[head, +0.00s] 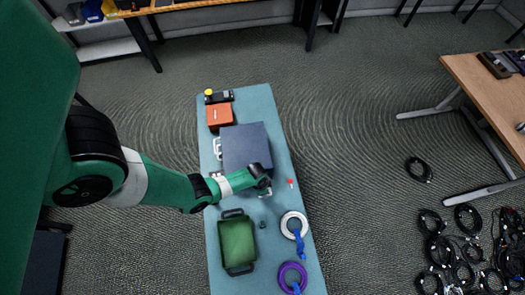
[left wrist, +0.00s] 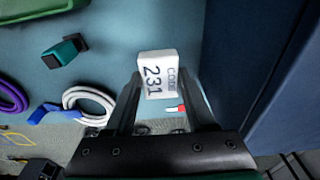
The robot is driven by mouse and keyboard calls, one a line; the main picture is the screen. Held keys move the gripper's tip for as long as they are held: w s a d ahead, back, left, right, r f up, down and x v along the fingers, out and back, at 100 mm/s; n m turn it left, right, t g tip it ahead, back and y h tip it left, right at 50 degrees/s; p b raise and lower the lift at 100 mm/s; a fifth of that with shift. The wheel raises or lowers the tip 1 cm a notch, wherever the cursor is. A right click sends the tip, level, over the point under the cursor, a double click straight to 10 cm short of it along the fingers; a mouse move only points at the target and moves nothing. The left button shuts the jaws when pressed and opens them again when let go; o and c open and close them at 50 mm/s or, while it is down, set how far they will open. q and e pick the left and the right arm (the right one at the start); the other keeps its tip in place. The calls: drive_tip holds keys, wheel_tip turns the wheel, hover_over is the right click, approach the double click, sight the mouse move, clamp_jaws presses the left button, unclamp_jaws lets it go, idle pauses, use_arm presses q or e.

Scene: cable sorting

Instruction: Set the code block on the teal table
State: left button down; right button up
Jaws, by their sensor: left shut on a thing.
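The code block is a small white block marked "CODE 231" (left wrist: 158,75). In the left wrist view it sits between the two fingertips of my left gripper (left wrist: 157,88), which is shut on it. In the head view my left gripper (head: 263,190) is over the middle of the teal table (head: 250,98), beside the front edge of the dark blue box. There the arm hides most of the fingers and the block. The table surface shows behind the block in the wrist view; I cannot tell how high the block is above it. My right gripper is not in view.
The dark blue box (head: 243,145) stands close beside the gripper. A green bin (head: 237,243), a white cable coil (head: 294,224), a purple coil (head: 292,276) and a small dark teal object (left wrist: 66,50) lie nearer. An orange box (head: 219,115) is at the far end.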

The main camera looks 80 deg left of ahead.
use_arm(q)
drive_tip(key=shift+f+b, duration=1.75)
drive_tip(key=shift+f, duration=1)
drive_tip(key=shift+c, duration=1.2)
unclamp_jaws()
drive_tip(key=shift+r, duration=0.1)
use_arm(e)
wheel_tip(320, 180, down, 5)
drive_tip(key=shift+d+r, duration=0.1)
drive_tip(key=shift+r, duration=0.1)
use_arm(q)
drive_tip(key=r+p, duration=0.4)
drive_tip(key=s+r+p, duration=0.1)
drive_tip(key=r+p, duration=0.7)
drive_tip(key=shift+s+d+r, duration=0.1)
drive_tip(key=shift+s+r, duration=0.1)
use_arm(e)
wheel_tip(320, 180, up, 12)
use_arm(q)
drive_tip(key=shift+f, duration=0.1)
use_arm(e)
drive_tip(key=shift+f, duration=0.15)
